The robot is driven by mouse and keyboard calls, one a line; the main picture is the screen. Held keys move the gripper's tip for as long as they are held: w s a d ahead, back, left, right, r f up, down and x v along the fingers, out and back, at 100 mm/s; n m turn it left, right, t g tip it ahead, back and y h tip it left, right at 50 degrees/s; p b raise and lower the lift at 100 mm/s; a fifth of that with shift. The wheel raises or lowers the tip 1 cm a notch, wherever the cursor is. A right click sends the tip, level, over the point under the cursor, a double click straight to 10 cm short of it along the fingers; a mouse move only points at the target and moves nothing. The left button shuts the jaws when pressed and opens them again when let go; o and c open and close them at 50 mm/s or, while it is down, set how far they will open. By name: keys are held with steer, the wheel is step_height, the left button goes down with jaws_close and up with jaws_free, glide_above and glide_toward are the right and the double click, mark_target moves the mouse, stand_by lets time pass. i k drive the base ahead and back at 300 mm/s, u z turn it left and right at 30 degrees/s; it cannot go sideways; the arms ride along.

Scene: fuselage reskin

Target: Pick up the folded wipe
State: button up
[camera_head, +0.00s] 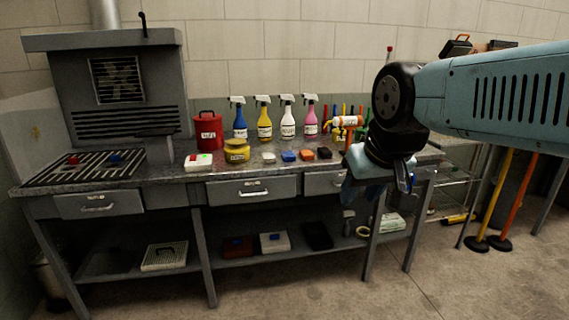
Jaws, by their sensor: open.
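A small flat whitish piece (268,157), which may be the folded wipe, lies on the metal bench top at the left end of a row of small blocks. It is too small for me to make out folds. My gripper (404,178) hangs pointing down at the bench's right end, well to the right of that piece and apart from it. My gripper is open, and I see nothing held in it. Its fingertips are small and partly hidden by my own wrist.
Blue, orange and dark blocks (306,155) sit beside the whitish piece. Behind stand spray bottles (264,122), a yellow pot (237,150) and a red can (208,131). A grille (85,168) is at left. A white-green pack (391,222) lies on the lower shelf.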

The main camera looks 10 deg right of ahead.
mark_target(287, 156)
steer(key=z, duration=0.05)
steer(key=i, duration=1.75)
steer(key=z, duration=0.9)
steer(key=k, duration=0.9)
steer(key=z, duration=0.2)
steer(key=i, duration=0.9)
steer(key=u, duration=0.1)
